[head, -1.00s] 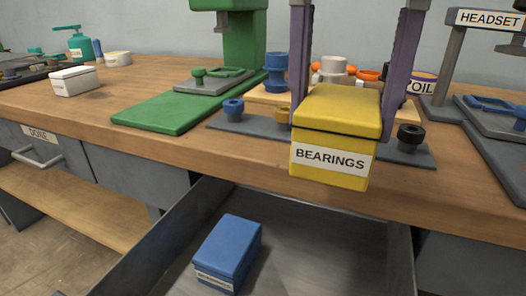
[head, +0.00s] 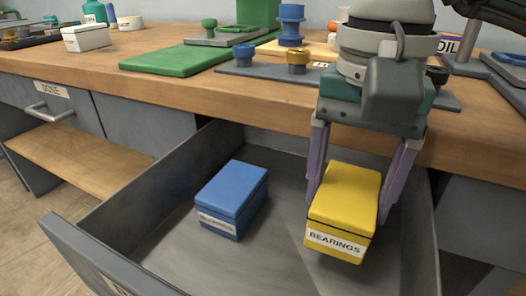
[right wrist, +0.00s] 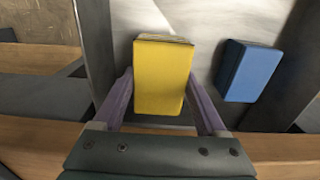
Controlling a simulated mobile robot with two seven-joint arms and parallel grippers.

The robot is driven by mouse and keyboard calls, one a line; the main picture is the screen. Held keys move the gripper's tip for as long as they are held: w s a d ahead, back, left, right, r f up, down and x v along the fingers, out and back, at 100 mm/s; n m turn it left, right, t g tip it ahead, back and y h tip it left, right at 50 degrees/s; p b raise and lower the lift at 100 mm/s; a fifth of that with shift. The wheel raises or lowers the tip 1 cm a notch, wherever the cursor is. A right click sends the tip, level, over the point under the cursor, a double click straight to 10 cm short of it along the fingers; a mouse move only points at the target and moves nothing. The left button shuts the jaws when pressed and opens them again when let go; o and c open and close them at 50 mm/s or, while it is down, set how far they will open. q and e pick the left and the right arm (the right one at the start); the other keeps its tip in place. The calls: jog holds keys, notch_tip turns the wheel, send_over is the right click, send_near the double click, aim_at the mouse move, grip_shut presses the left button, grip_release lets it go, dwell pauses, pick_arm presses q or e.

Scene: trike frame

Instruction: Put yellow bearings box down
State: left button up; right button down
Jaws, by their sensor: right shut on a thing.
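The yellow bearings box (head: 343,205) is in the right part of the open grey drawer (head: 165,235) in the head view, its label facing me. My right gripper (head: 347,195) comes down from above with its purple fingers on both sides of the box, shut on it. The right wrist view shows the yellow box (right wrist: 162,75) between the fingers (right wrist: 163,95). I cannot tell whether the box touches the drawer floor. My left gripper is not in view.
A blue labelled box (head: 232,198) stands in the drawer left of the yellow one, with a gap between them. The wooden workbench (head: 190,93) lies behind, with a green base plate (head: 185,58) and a white box (head: 85,39) on it.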

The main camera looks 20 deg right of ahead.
aim_at(349, 189)
notch_tip(349, 189, down, 4)
jog(key=shift+f+b, duration=0.1)
jog(key=shift+b, duration=0.35)
jog(key=shift+c, duration=1.9)
grip_release()
jog(key=shift+f, duration=0.1)
jog(key=o, duration=0.4)
jog(key=shift+r, duration=0.25)
notch_tip(349, 189, up, 11)
jog(key=p, duration=0.2)
jog(key=shift+p, duration=0.35)
jog(key=shift+r, duration=0.5)
